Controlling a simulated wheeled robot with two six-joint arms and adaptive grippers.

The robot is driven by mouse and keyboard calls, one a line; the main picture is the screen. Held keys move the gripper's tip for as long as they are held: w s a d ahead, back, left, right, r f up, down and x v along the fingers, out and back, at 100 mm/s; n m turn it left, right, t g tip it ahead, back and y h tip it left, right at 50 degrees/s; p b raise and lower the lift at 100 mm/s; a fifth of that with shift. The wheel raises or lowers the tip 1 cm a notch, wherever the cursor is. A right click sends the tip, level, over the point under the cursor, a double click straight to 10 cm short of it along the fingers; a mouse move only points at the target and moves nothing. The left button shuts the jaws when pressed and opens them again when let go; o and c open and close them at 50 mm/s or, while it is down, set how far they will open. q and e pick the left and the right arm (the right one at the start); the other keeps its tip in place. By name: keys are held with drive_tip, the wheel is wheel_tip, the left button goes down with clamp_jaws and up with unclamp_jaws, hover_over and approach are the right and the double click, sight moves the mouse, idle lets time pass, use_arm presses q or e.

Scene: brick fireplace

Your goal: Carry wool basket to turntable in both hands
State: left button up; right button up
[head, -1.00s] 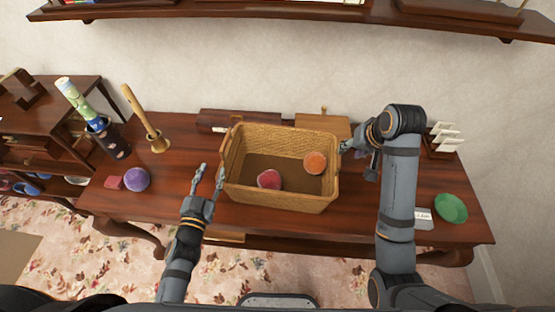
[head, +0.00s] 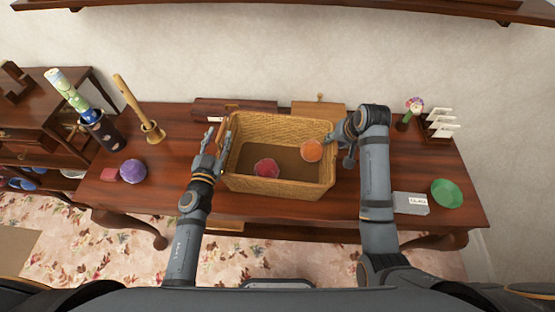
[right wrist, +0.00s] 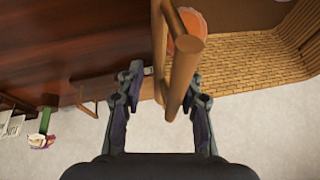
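The wicker wool basket (head: 278,188) stands on the wooden table, holding a red wool ball (head: 266,168) and an orange wool ball (head: 311,151). My left gripper (head: 216,142) is open at the basket's left end, its fingers apart close to the rim handle. My right gripper (head: 329,137) is at the right end. In the right wrist view, its fingers (right wrist: 160,88) are spread, with the basket's wooden handle (right wrist: 184,70) between them, nearer the right finger. Whether either gripper touches the basket cannot be told. I cannot make out a turntable.
The table (head: 168,190) also bears a purple ball (head: 133,170), a mortar with pestle (head: 152,133), a dark vase (head: 104,134), a green bowl (head: 447,193), a grey labelled block (head: 410,203) and a card rack (head: 437,126). Flat wooden boxes lie behind the basket.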

use_arm(q)
drive_tip(key=shift+w+d, duration=0.1)
drive_tip(key=shift+w, duration=0.55)
use_arm(e)
drive_tip(key=shift+w+a+f, duration=0.1)
drive_tip(key=shift+w+f, duration=0.2)
drive_tip(key=shift+f, duration=0.25)
use_arm(q)
clamp_jaws()
use_arm(e)
clamp_jaws()
drive_tip(key=shift+r, duration=0.1)
